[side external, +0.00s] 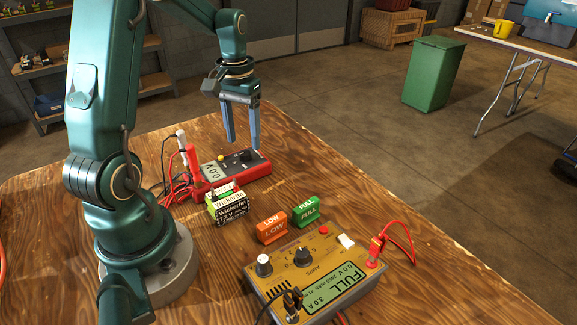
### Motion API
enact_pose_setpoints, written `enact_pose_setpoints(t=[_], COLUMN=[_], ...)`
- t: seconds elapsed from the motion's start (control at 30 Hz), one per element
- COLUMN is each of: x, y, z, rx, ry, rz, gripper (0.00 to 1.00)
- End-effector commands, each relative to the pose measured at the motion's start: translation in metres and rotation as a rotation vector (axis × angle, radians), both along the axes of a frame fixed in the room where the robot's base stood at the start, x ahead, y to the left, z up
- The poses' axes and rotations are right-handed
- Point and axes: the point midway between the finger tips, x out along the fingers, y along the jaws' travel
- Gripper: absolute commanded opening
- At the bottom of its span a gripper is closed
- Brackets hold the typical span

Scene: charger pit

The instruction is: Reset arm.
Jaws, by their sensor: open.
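My gripper (241,140) hangs pointing down over the far part of the wooden table, its two blue fingers apart with nothing between them. The battery packs (233,210), with a white "Wickerfin" label and green parts, stand in front of the multimeter, close to my arm's base. An orange LOW block (271,227) and a green FULL block (306,211) stand side by side to the right of the packs.
A tan charger (318,272) with knobs and a display reading FULL is at the table's front, with a red lead (402,240) plugged in at its right. Red cables (176,188) lie left of the multimeter. The wooden table (430,275) is bare at right.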

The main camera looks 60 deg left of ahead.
Motion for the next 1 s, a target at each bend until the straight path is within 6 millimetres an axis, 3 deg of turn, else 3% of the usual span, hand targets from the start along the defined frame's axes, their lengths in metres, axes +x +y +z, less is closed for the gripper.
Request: enact_pose_setpoints(t=[0.13, 0.53, 0.63, 0.8, 1.0], x=[0.001, 0.001, 0.008, 0.013, -0.007], y=[0.000, -0.001, -0.010, -0.049, -0.106], z=[0.016, 0.020, 0.031, 0.067, 0.099], rx=[0.002, 0.001, 0.023, 0.081, 0.132], ry=[-0.003, -0.001, -0.032, -0.129, -0.262], rz=[0.000, -0.006, -0.045, -0.173, -0.330], gripper=[0.63, 0.63, 0.63, 0.63, 0.63])
